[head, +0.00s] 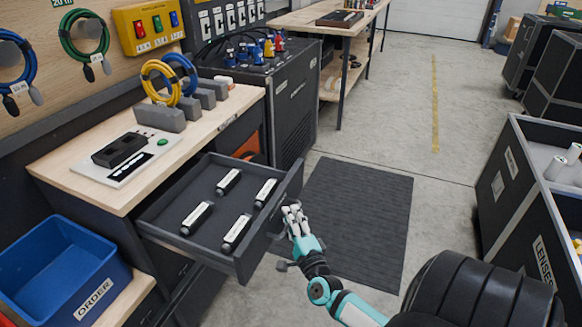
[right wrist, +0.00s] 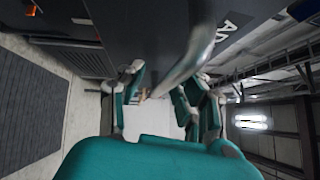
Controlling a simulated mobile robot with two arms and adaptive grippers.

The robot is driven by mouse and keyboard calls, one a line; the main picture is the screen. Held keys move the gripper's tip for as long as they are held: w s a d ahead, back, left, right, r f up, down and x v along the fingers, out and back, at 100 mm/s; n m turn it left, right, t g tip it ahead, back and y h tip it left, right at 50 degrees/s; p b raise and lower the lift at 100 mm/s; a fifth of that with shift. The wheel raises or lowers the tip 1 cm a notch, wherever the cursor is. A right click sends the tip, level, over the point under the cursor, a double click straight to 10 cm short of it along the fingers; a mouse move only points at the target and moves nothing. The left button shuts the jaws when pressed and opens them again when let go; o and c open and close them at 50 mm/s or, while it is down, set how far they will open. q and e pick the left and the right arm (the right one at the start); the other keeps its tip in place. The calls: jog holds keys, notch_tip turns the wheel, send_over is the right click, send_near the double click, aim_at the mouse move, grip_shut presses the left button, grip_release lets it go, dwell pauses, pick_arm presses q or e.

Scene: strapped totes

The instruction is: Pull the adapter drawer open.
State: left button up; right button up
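The adapter drawer (head: 217,262) under the workbench is pulled well out. Several black-and-white adapters (head: 229,181) lie on its dark floor. My right gripper (head: 293,212) is at the right end of the drawer's front, close to its handle. In the right wrist view, a gap shows between the fingers of my right gripper (right wrist: 163,85), so it looks open. The grey handle (right wrist: 190,66) runs between or just in front of the fingers; contact is unclear. My left gripper is not in view.
The workbench (head: 85,180) carries a black device and coiled cables. A blue bin (head: 60,275) labelled ORDER stands left of the drawer. A dark floor mat (head: 360,215) lies right of the drawer.

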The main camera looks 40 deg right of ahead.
jog(key=shift+r, duration=0.1)
jog(key=v, duration=1.2)
